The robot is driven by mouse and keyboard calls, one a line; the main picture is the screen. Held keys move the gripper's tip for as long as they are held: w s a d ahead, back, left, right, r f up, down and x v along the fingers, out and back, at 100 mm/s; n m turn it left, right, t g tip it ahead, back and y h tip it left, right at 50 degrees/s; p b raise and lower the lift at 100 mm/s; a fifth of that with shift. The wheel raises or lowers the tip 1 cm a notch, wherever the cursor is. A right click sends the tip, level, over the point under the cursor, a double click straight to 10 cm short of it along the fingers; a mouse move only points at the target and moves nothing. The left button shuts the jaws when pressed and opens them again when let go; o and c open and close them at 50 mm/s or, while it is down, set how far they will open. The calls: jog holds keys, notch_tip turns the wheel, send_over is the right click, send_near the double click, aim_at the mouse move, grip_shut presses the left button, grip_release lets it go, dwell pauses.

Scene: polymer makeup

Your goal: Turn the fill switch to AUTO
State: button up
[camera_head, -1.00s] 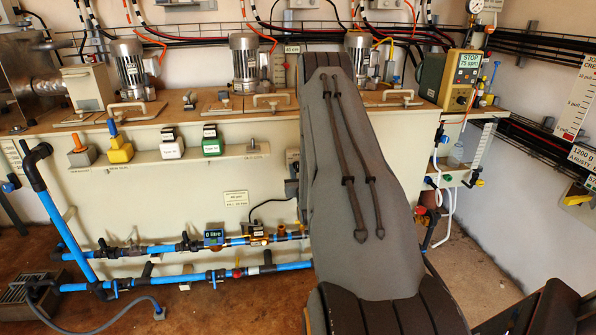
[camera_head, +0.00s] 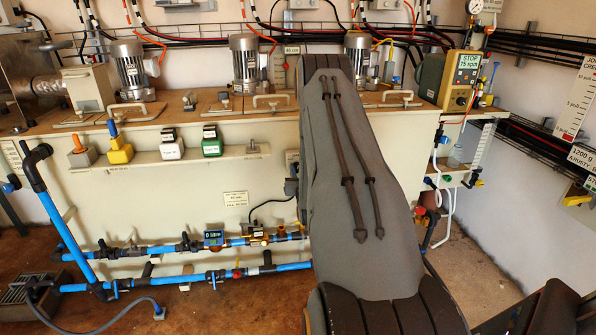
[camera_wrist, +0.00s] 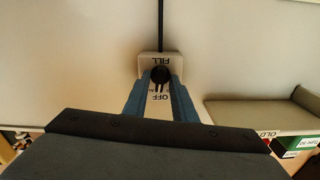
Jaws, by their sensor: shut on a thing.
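The fill switch (camera_wrist: 148,66) shows in the wrist view as a pale box on the tank wall, with FILL and OFF appearing upside down. Its round black knob (camera_wrist: 160,74) sits between the two blue fingers of my gripper (camera_wrist: 160,86). My gripper is shut on the knob, one finger on each side. The fingers cover parts of the box face, and I cannot read an AUTO mark or tell which way the knob points. In the head view my arm hides most of the switch area and the fingertips.
A ledge (camera_head: 205,158) with several coloured bottles runs along the tank wall, left of my arm. Blue pipes (camera_head: 190,283) with valves and a small meter (camera_head: 213,238) run low. A dark cable (camera_wrist: 160,25) joins the switch box. The floor in front is largely clear.

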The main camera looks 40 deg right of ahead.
jog(key=shift+d+m+p, duration=0.1)
jog(key=shift+m+p, duration=0.45)
jog(key=shift+m, duration=3.65)
jog(key=o, duration=0.7)
jog(key=shift+c, duration=0.2)
jog(key=shift+s, duration=0.1)
jog(key=v, duration=0.7)
jog(key=shift+s, duration=0.35)
jog(key=shift+a, duration=0.25)
